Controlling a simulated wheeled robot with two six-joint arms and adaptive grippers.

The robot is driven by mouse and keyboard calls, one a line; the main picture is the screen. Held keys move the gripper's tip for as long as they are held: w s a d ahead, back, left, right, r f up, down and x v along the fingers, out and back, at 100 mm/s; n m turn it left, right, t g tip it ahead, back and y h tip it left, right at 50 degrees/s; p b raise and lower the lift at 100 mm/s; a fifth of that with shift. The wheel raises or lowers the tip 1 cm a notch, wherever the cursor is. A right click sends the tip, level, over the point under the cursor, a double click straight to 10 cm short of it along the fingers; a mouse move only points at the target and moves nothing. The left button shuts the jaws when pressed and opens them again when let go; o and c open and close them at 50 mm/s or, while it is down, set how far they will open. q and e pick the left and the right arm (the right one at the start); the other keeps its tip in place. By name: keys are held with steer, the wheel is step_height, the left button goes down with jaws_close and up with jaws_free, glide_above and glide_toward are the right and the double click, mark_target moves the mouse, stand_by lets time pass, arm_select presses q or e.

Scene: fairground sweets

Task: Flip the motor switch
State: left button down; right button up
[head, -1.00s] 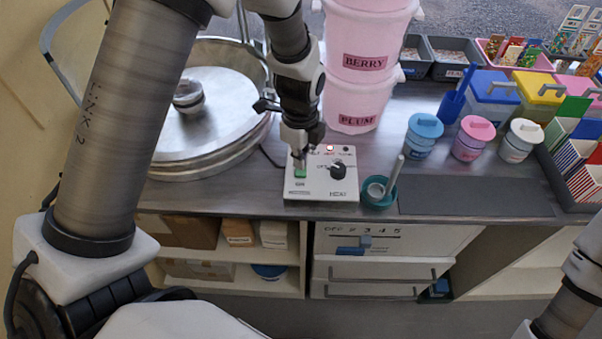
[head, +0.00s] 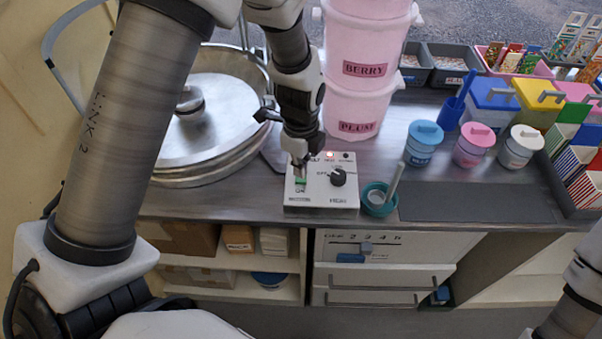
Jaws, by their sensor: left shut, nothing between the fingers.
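The control box (head: 320,191) is a pale panel on the grey counter.
A large metal pan with a lid (head: 215,120) stands left of the box. Pink tubs (head: 358,110) are stacked behind it. A teal cup (head: 377,205) with a stick is close to its right. Lidded jars (head: 424,140) stand farther right. A dark mat (head: 475,202) lies bare.

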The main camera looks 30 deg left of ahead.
mark_target(301, 180)
arm_select(q)
steer(key=shift+f+b, duration=0.7)
steer(key=shift+f, duration=0.5)
stand_by(0.8)
step_height(301, 180, up, 7)
steer(key=p, duration=0.6)
steer(key=shift+r+p, duration=0.1)
steer(key=shift+p, duration=0.25)
